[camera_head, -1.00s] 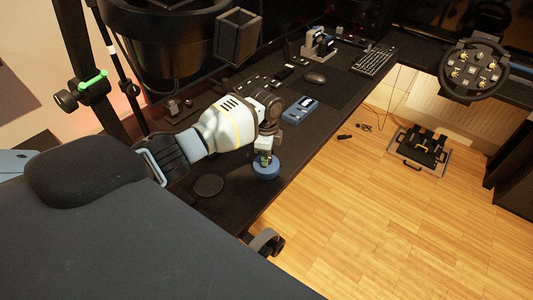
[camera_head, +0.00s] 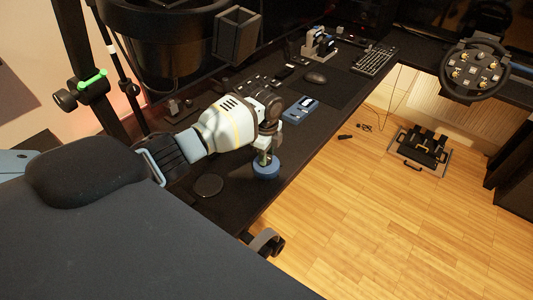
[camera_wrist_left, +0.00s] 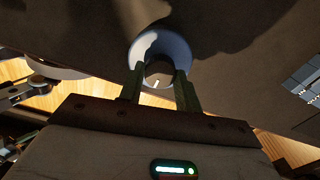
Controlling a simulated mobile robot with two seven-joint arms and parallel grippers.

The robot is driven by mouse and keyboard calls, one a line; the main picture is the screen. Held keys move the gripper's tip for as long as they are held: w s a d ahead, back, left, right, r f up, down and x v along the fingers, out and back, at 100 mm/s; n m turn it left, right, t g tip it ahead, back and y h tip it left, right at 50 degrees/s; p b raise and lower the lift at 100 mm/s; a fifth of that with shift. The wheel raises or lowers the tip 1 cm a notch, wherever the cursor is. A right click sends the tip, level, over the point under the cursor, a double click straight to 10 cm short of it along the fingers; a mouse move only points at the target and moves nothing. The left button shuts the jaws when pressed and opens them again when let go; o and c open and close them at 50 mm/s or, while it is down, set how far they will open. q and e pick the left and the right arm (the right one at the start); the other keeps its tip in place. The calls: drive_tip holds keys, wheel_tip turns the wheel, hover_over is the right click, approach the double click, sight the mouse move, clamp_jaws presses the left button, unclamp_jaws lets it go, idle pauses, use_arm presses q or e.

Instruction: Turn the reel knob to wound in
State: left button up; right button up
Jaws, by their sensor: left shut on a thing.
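The reel is a round blue disc (camera_head: 266,170) on the dark desk near its front edge. It also shows in the left wrist view as a pale blue ring (camera_wrist_left: 178,45) with a dark knob (camera_wrist_left: 159,74) in its middle, which bears a small white mark. My left gripper (camera_head: 264,155) points down over the reel. In the left wrist view its two fingers (camera_wrist_left: 160,88) stand on either side of the knob and are shut on it. The fingers hide part of the knob and ring. My right gripper is not in view.
A dark round coaster (camera_head: 208,186) lies left of the reel. A blue box-shaped device (camera_head: 300,110), a mouse (camera_head: 315,78) and a keyboard (camera_head: 374,60) are farther back on the desk. A steering wheel (camera_head: 473,69) stands at the right. The wooden floor lies beyond the desk edge.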

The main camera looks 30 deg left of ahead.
use_arm(q)
drive_tip(key=o, duration=1)
drive_tip(key=shift+r, duration=0.1)
wheel_tip(320, 180, up, 7)
drive_tip(key=shift+f+p, duration=0.15)
drive_tip(key=shift+p, duration=0.25)
drive_tip(key=shift+r, duration=0.45)
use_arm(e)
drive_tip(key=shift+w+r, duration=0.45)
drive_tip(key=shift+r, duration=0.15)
use_arm(q)
drive_tip(key=shift+f, duration=0.1)
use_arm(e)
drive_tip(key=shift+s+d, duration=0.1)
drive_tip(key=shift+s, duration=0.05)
